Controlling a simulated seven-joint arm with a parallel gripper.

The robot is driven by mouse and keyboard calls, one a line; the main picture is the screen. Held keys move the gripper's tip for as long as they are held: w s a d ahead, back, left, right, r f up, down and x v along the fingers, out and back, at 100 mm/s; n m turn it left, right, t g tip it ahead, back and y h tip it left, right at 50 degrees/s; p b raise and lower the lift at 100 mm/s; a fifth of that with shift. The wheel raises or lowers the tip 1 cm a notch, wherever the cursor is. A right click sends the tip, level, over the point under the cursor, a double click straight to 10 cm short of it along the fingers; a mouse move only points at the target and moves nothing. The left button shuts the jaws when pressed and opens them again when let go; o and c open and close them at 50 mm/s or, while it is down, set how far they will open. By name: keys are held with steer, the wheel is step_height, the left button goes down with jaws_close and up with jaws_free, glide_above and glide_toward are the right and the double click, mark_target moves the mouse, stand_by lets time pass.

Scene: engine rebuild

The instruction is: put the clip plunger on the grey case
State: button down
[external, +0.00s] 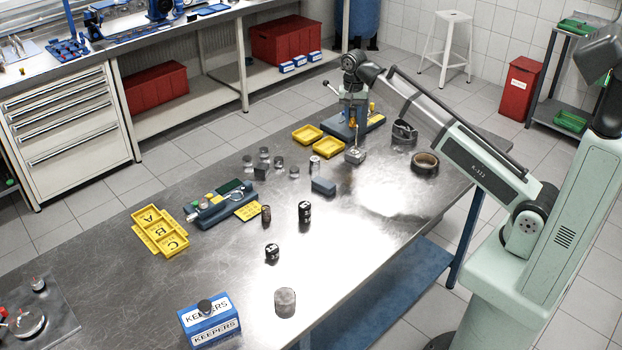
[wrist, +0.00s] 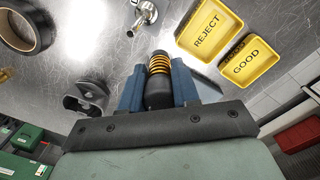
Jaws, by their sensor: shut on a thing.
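My gripper (wrist: 158,82) is shut on the clip plunger (wrist: 158,68), a dark cylinder with an orange spring, held between its blue fingers. In the external view my gripper (external: 352,119) points down at the far end of the bench, over or in front of a dark blue stand, with the orange part just showing. I cannot tell how far the plunger is above what lies below. A plain slate-grey box (external: 323,186), which looks like the grey case, lies on the bench nearer the external camera; it does not clearly show in the wrist view.
Yellow REJECT (wrist: 207,32) and GOOD (wrist: 248,62) trays lie right of my gripper in the wrist view. A silver part with a rod (external: 355,156), a black bracket (external: 404,132) and a ring (external: 425,164) are near. Several small cylinders stand left of the box.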

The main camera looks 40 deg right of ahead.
steer(key=s+a+r+m, duration=0.2)
steer(key=a+m, duration=0.1)
steer(key=a, duration=0.7)
steer(key=m, duration=0.5)
glide_toward(324, 182)
steer(key=shift+s+f, duration=0.1)
steer(key=shift+f, duration=1.95)
steer(key=shift+f, duration=0.1)
steer(key=c, duration=0.8)
jaws_free()
step_height(324, 182, up, 12)
steer(key=shift+r, duration=0.1)
steer(key=shift+a, duration=0.1)
